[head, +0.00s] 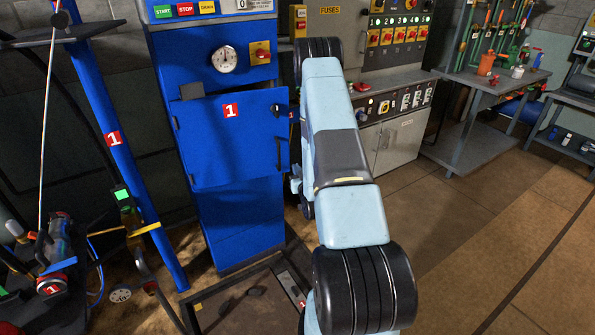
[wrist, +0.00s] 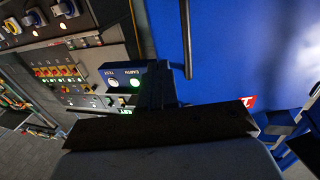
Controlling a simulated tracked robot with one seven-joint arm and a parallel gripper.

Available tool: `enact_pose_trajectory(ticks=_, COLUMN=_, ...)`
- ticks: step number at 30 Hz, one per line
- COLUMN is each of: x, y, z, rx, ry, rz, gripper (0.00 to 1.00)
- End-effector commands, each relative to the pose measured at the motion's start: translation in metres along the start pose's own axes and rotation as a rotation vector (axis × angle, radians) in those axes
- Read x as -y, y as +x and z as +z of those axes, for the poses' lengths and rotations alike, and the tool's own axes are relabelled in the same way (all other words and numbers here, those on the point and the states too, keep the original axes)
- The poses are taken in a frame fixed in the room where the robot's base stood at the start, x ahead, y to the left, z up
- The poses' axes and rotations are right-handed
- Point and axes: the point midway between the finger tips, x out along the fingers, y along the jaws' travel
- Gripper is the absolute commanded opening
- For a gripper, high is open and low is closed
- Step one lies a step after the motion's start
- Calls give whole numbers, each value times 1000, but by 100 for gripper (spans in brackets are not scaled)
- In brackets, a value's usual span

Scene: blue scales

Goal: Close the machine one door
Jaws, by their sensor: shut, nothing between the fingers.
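The machine one door (head: 235,140) is a blue panel with a red "1" label on the front of the blue cabinet (head: 240,225). It appears ajar: a dark gap shows at its top left and its right edge juts past the cabinet side. A dark bar handle (head: 278,152) is near its right edge. In the wrist view the blue door (wrist: 235,45) fills the upper right, with the handle bar (wrist: 186,40) upright. My gripper (wrist: 157,82) is shut and empty, close to the door; contact cannot be told. In the head view my arm hides the gripper.
A grey fuse panel and control cabinet (head: 400,145) stand right of the machine. A workbench (head: 490,85) with tools is farther right. A blue post (head: 115,140) and clutter are at left. A floor frame (head: 235,300) lies before the machine. Floor at right is clear.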

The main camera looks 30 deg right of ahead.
Motion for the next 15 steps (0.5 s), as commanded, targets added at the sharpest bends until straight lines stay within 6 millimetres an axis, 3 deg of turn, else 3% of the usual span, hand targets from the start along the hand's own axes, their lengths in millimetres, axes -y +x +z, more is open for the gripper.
enact_pose_trajectory(ticks=15, x=1, y=88, z=0, rx=-1, ry=1, rz=-2, gripper=0)
